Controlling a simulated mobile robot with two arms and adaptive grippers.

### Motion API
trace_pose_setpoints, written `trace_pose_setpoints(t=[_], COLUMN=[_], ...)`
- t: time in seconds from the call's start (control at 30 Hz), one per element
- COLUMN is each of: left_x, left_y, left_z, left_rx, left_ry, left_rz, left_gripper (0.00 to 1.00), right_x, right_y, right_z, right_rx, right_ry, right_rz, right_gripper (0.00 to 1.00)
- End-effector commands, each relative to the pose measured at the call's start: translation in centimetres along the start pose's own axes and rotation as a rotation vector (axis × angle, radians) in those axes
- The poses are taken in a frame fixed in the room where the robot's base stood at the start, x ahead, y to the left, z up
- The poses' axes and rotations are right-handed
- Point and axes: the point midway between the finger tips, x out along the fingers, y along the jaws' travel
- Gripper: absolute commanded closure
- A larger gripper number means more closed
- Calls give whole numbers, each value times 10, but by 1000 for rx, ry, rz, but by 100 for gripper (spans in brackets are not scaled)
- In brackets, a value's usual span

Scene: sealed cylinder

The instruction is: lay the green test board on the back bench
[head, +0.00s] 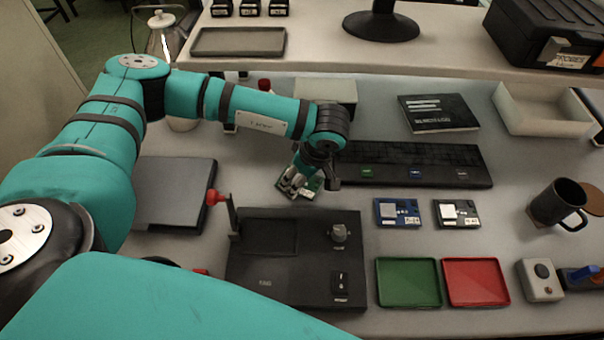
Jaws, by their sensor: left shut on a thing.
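My left gripper (317,178) reaches in from the left and points down over the middle of the bench. It is shut on the green test board (313,185), a small board with silvery parts on it. The board is tilted and partly hidden by the fingers. It is just behind the black test fixture (285,290) and near the left end of the long black rack. I cannot tell which surface is the back bench. My right gripper is not in view.
A long black rack (410,152) has green, blue and white labels. A blue board (398,212) and a black board (456,214) lie before it. A green tray (408,282) and red tray (475,282) stand in front. A mug (560,203) stands right. A raised shelf (330,52) spans the back.

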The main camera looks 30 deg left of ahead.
Motion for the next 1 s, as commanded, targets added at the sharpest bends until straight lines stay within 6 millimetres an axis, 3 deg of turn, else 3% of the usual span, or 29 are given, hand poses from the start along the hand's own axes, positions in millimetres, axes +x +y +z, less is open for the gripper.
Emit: trace_pose_setpoints(t=[0.2, 0.23, 0.4, 0.77, 1.0], left_x=[4, 2, 2, -3, -45], left_y=[0, 0, 0, 0, 2], left_z=[1, 1, 1, 0, 1], left_rx=[0, 0, 0, 0, 0], left_ry=[0, 0, 0, -1, -2], left_rz=[0, 0, 0, 2, 8], left_gripper=[75, 29, 9, 9, 9], right_x=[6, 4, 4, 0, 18], right_y=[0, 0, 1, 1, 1], right_z=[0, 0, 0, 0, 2], right_rx=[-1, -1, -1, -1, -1], right_ry=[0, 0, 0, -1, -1], right_rz=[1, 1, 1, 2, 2], right_gripper=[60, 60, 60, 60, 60])
